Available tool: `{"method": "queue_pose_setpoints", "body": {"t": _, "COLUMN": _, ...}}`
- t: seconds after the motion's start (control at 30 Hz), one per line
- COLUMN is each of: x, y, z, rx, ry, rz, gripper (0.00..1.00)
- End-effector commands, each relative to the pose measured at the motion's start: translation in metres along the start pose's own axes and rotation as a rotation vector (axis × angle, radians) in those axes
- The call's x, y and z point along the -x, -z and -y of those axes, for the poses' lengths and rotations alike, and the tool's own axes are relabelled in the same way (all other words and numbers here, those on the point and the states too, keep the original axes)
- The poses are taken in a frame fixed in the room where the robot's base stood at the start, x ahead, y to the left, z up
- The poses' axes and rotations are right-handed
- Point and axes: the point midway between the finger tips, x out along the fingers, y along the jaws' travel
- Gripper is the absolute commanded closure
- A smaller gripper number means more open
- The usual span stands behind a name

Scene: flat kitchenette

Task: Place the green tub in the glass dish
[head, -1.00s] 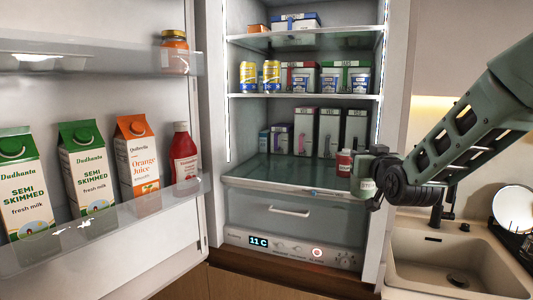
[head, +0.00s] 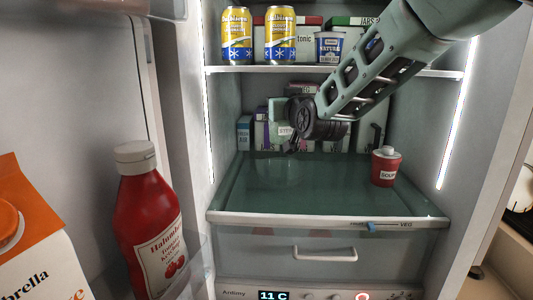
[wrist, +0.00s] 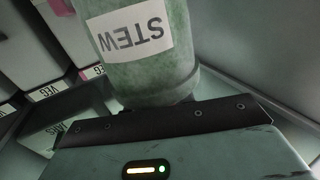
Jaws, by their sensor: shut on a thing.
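The green tub (wrist: 170,65), with a white STEW label, is gripped at the wrist and appears upside down in the wrist view. In the head view its label (head: 285,132) shows beside my gripper (head: 291,145), inside the fridge above the lower glass shelf. My gripper is shut on it. The dark wrist hides part of the tub in the head view. I see no glass dish in either view.
A red SOUP tub (head: 384,168) stands on the right of the glass shelf (head: 300,188). Several cartons line the shelf's back. Cans (head: 281,36) stand on the shelf above. A ketchup bottle (head: 150,225) is in the door. The shelf's front middle is clear.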

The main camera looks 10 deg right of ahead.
Motion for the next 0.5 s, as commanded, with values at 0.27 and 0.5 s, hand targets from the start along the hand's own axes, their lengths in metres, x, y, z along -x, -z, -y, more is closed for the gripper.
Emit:
{"method": "queue_pose_setpoints", "body": {"t": 0.27, "x": 0.0, "y": -0.045, "z": 0.0, "rx": 0.002, "ry": 0.0, "rz": 0.005, "gripper": 1.0}}
{"method": "queue_pose_setpoints", "body": {"t": 0.5, "x": 0.0, "y": -0.071, "z": 0.0, "rx": 0.002, "ry": 0.0, "rz": 0.006, "gripper": 1.0}}
